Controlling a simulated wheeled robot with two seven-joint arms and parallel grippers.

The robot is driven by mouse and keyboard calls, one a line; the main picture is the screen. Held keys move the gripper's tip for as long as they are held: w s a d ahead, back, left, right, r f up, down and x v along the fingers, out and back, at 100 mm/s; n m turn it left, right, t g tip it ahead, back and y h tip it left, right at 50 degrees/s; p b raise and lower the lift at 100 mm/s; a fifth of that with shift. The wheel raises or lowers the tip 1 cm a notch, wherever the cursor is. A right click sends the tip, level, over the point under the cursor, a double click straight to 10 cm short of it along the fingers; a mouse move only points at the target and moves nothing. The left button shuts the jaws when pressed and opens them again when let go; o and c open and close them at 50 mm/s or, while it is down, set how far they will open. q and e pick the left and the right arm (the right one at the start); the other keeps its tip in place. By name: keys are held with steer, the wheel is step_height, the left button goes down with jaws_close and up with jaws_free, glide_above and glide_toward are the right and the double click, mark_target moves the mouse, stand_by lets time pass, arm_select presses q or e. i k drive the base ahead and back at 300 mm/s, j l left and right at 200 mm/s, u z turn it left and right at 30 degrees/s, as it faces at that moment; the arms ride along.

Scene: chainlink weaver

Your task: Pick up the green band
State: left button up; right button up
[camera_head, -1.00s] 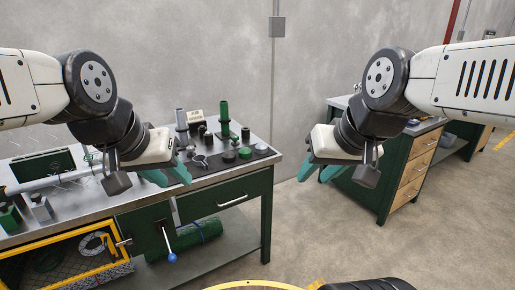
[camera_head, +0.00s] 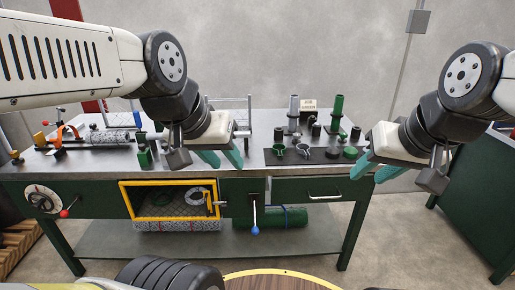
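Small ring-like pieces lie on a dark mat (camera_head: 318,160) on the workbench. One is an open green ring (camera_head: 278,149) at the mat's left end, and a low round green-topped piece (camera_head: 350,152) sits at its right end. I cannot tell for sure which is the green band. My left gripper (camera_head: 221,160) is open and empty, in front of the bench top, left of the mat in the picture. My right gripper (camera_head: 373,171) is open and empty, just right of the mat in the picture. Neither gripper touches a ring.
A grey open ring (camera_head: 303,150) and a dark piece (camera_head: 332,153) lie between the green ones. Behind stand a grey post (camera_head: 293,108), a green post (camera_head: 337,112) and a "JOB GREEN" sign (camera_head: 308,105). A yellow-framed compartment (camera_head: 150,185) and a blue-knobbed lever (camera_head: 255,229) are below.

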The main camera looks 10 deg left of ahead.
mark_target(276, 151)
steer(key=u, duration=0.15)
steer(key=i+j+u, duration=0.1)
steer(key=i+j, duration=0.15)
steer(key=i, duration=0.2)
steer(key=i+j, duration=0.2)
steer(key=i, duration=0.25)
steer(key=u, duration=0.05)
